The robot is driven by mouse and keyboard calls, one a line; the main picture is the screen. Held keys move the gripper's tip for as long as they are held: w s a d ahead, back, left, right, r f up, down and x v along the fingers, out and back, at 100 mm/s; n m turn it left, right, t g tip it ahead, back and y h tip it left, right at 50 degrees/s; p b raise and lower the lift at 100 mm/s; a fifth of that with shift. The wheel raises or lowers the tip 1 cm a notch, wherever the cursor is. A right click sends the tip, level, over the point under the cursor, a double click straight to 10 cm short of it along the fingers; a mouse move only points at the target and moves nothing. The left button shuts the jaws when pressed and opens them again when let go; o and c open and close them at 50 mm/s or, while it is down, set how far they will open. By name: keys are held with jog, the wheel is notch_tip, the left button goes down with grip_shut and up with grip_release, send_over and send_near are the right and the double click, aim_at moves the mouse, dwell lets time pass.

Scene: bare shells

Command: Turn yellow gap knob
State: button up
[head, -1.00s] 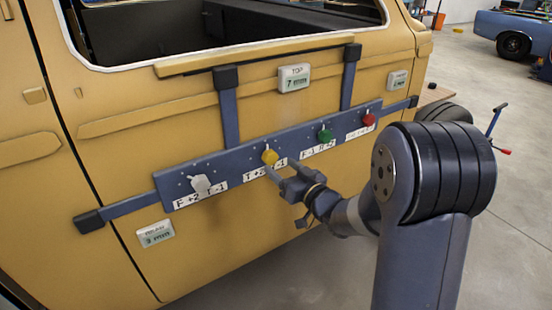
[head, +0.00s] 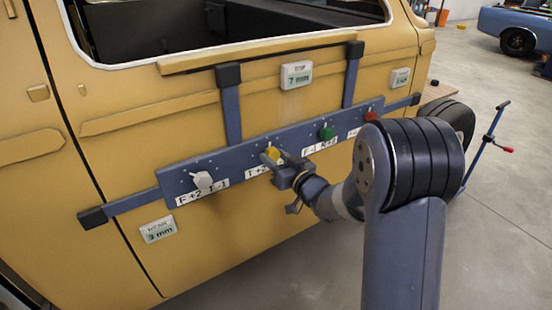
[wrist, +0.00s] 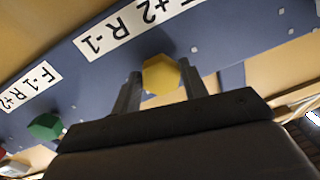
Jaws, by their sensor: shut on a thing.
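The yellow knob (head: 272,155) sits on the blue-grey bar (head: 228,165) fixed across the yellow vehicle door. My gripper (head: 271,160) is at the knob, with its fingers on either side of it and shut on it. In the wrist view the yellow knob (wrist: 161,74) shows as a faceted knob between the two fingers of my gripper (wrist: 160,88).
A white knob (head: 203,180) is left on the bar; a green knob (head: 326,133) and a red knob (head: 370,117) are right. Display boxes include top (head: 296,75), reading 7 mm, and rear (head: 158,229), reading 3 mm. Open floor lies at right.

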jog(key=c, duration=0.3)
jog(key=shift+c, duration=0.2)
jog(key=shift+f+n+b, duration=0.1)
jog(key=shift+n+b, duration=0.2)
jog(key=shift+b, duration=0.15)
jog(key=n+b, duration=0.2)
jog(key=b, duration=0.1)
jog(key=shift+f, duration=0.15)
jog(key=n+b, duration=0.4)
jog(key=shift+r+n+b, duration=0.25)
jog(key=shift+n+b, duration=0.5)
jog(key=shift+n, duration=0.25)
